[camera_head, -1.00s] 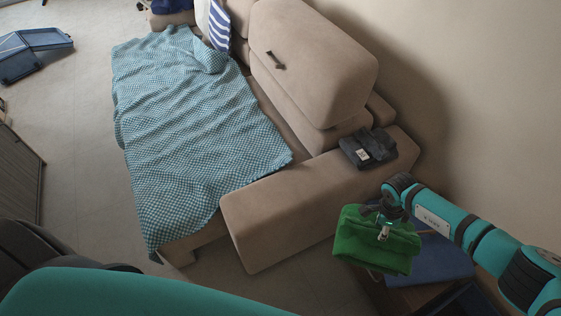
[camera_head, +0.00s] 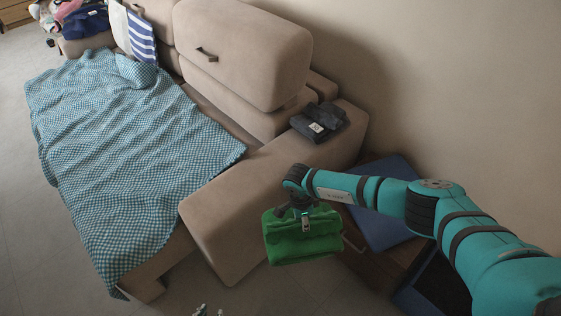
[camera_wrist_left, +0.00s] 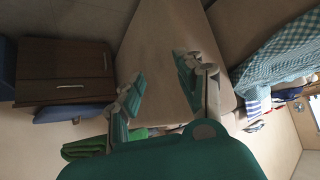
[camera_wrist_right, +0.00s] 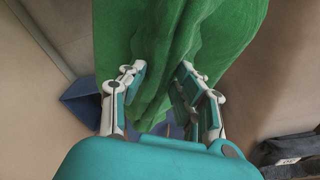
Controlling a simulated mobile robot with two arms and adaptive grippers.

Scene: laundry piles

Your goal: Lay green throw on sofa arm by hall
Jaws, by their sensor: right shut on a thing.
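The green throw (camera_head: 300,242) is a folded bundle hanging from my right gripper (camera_head: 303,212), beside the near sofa arm in the head view. In the right wrist view the throw (camera_wrist_right: 165,50) fills the upper middle, gathered at the fingers of the right gripper (camera_wrist_right: 160,85). The near sofa arm (camera_head: 235,200) is beige and broad, its front part bare. My left gripper (camera_head: 207,311) shows only its fingertips at the bottom edge. In the left wrist view the left gripper (camera_wrist_left: 160,88) is open and empty, with the beige sofa arm (camera_wrist_left: 165,35) beyond it.
Dark folded garments (camera_head: 322,120) lie at the back of the near arm. A blue checked blanket (camera_head: 130,160) covers much of the seat. A wooden cabinet (camera_head: 395,262) with a blue cloth (camera_head: 385,222) stands right of the arm, by the wall. Floor is clear in front.

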